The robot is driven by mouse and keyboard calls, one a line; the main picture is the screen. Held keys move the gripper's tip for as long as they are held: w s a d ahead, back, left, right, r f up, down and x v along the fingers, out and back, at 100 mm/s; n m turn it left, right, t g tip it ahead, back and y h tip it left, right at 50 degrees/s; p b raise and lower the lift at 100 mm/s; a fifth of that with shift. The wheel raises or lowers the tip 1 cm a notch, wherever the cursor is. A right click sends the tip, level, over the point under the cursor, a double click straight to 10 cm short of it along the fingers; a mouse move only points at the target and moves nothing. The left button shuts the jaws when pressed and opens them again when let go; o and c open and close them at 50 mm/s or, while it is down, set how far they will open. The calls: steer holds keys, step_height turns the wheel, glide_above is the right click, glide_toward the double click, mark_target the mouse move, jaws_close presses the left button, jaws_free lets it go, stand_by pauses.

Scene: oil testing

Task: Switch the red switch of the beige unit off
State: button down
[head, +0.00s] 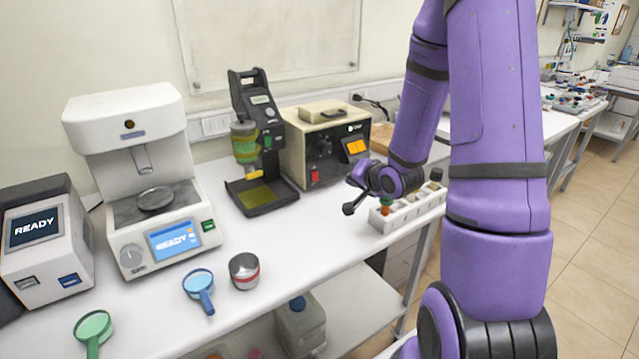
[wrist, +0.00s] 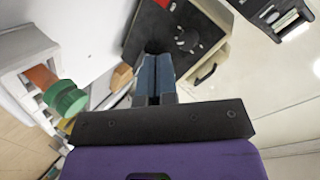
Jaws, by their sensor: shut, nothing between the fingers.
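The beige unit (head: 300,140) stands at the back of the bench in the head view, with a black front panel and an orange display. Its red switch (head: 315,177) is low on the left of that panel; its on or off position is too small to tell. My gripper (head: 349,208) is in front of the unit, to the right of the switch and lower in the picture, apart from it. In the wrist view, the shut, empty fingers (wrist: 155,62) point toward the unit's black panel (wrist: 180,28). A small red patch (wrist: 162,3) at the top edge may be the switch.
A white rack (head: 405,213) with bottles stands just below my gripper; a green-capped bottle (wrist: 65,98) is close in the wrist view. A black stand instrument (head: 258,140) is left of the unit.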

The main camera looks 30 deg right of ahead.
mark_target(316, 180)
steer(key=shift+s+d+f+m+t+y, duration=0.15)
steer(key=shift+s+d+f+m+t, duration=0.4)
steer(key=shift+f+m, duration=0.8)
steer(key=shift+s+d+f+m+t+y, duration=0.1)
steer(key=shift+s+d+f+m+t, duration=0.15)
steer(key=shift+s+f+m+t, duration=1.05)
steer(key=shift+s+d+f+m+t+y, duration=0.15)
steer(key=shift+s+d+f+m+t, duration=0.2)
steer(key=shift+f+m, duration=1.05)
steer(key=shift+w+f+n, duration=0.1)
steer(key=shift+f+n, duration=0.3)
steer(key=shift+n, duration=0.05)
steer(key=w+f, duration=0.1)
steer(key=w, duration=0.7)
steer(key=w+f, duration=0.1)
steer(key=w, duration=1.4)
steer(key=shift+w+a+f, duration=0.35)
steer(key=shift+w+f, duration=0.05)
